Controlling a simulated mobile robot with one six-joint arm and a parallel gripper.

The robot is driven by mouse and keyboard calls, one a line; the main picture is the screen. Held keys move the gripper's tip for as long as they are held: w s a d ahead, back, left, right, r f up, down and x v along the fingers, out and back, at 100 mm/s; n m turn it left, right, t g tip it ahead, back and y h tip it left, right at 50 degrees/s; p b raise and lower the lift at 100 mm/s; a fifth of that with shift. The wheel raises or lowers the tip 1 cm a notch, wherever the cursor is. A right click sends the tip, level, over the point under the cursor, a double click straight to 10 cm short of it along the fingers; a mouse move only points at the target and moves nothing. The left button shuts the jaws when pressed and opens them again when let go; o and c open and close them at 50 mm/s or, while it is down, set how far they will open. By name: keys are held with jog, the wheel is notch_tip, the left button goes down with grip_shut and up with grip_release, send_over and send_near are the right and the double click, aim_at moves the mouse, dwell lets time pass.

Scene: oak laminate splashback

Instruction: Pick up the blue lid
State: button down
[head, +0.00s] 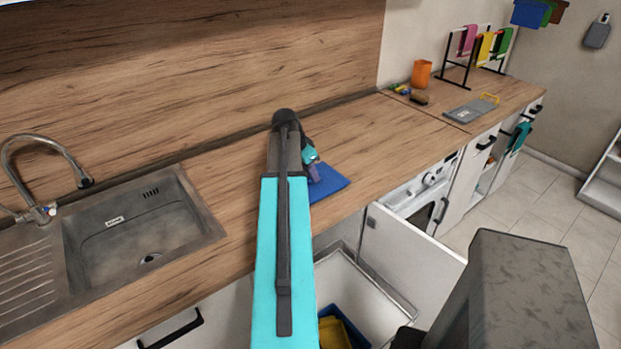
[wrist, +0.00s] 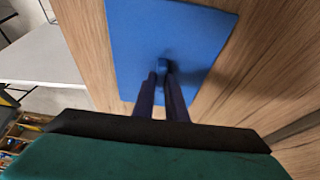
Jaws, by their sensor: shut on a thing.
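The blue lid (head: 329,183) is a flat rectangular panel at the wooden countertop, beyond and to the right of my arm in the head view. My arm hides part of it there. In the wrist view the blue lid (wrist: 205,35) fills the upper middle, with a small raised blue knob at its centre. My gripper (wrist: 164,74) is shut on that knob, its two dark fingers close together. In the head view my gripper (head: 314,172) is small and partly hidden by the arm. I cannot tell whether the lid touches the counter.
A steel sink (head: 140,225) with a tap (head: 45,180) is to the left. An open cabinet door (head: 410,262) stands below the counter edge, by a container with yellow contents (head: 333,332). An orange cup (head: 421,73) and a towel rack (head: 470,60) stand far right.

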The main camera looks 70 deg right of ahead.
jog(key=shift+r+b, duration=0.55)
jog(key=shift+r, duration=0.8)
jog(key=shift+a+r, duration=0.15)
jog(key=shift+r, duration=0.1)
jog(key=s+a+b, duration=0.1)
jog(key=a, duration=0.3)
jog(key=s+a+b, duration=0.1)
jog(key=a, duration=0.3)
jog(key=s+a+r+b, duration=0.1)
jog(key=s+a, duration=0.1)
jog(key=a, duration=0.3)
jog(key=shift+b, duration=0.8)
jog(key=shift+s+a+b, duration=0.1)
jog(key=shift+a+b, duration=0.2)
jog(key=shift+b, duration=0.45)
jog(key=shift+s+a+r+b, duration=0.1)
jog(key=shift+a+b, duration=0.25)
jog(key=shift+b, duration=0.2)
jog(key=shift+s+a+r+b, duration=0.1)
jog(key=shift+a+b, duration=0.25)
jog(key=shift+b, duration=0.15)
